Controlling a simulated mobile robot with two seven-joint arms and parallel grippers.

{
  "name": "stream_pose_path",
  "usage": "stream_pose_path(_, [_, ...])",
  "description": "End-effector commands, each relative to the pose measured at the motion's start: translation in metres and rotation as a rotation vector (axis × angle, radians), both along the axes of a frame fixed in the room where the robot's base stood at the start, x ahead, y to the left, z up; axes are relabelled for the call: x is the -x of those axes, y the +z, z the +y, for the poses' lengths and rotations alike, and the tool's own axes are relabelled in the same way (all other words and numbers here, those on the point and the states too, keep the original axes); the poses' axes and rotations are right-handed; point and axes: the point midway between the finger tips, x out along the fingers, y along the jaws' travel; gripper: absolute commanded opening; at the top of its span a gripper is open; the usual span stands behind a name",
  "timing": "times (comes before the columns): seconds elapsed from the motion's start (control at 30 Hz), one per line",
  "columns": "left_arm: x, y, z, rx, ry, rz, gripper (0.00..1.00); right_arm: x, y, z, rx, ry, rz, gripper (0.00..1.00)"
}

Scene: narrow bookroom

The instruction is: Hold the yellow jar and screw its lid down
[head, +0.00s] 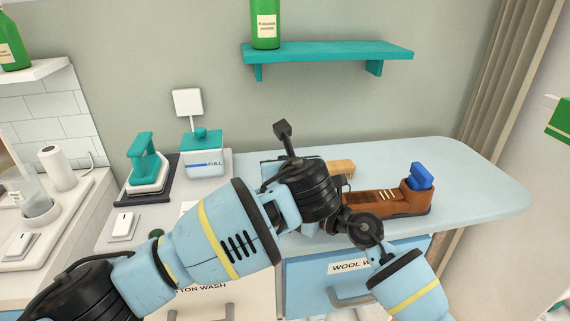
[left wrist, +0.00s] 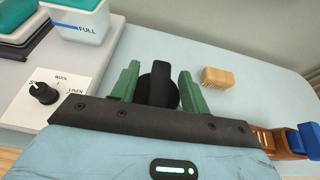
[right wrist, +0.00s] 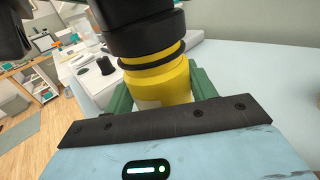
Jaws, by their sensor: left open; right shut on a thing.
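The yellow jar (right wrist: 160,82) is upright in the right wrist view, between the green fingers of my right gripper (right wrist: 157,88), which is shut on it. A black lid (right wrist: 142,40) sits at the jar's top, with a thin yellow strip between it and a black ring lower down. In the left wrist view the lid shows as a dark disc with a raised tab (left wrist: 160,88). My left gripper (left wrist: 160,80) is open, its green fingers apart on either side of the lid. In the head view my arms hide the jar, the lid and both gripper tips.
A bristle brush (left wrist: 217,77) lies on the pale blue counter (head: 465,170). A brown shoe (head: 385,202) with a blue piece in it stands to the right. A white box with a teal top (head: 203,150) and a dial panel (left wrist: 48,98) stand left. A teal shelf (head: 340,50) hangs above.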

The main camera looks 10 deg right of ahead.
Motion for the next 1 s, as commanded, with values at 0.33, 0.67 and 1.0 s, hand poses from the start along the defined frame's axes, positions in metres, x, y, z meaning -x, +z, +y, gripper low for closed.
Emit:
stream_pose_path(0.33, [-0.0008,0.0000,0.0000,0.000,0.000,-0.001,0.35,-0.0001,0.0009,-0.0001,-0.001,0.000,-0.001,0.24])
stream_pose_path(0.67, [-0.0007,0.0001,0.0001,0.000,0.000,-0.001,0.00,-0.0001,0.0009,-0.0001,-0.001,0.000,-0.002,0.24])
stream_pose_path(1.0, [-0.0020,-0.0009,0.0027,0.000,-0.195,-0.001,0.00,-0.0001,0.0009,0.0001,0.000,0.000,-0.001,0.24])
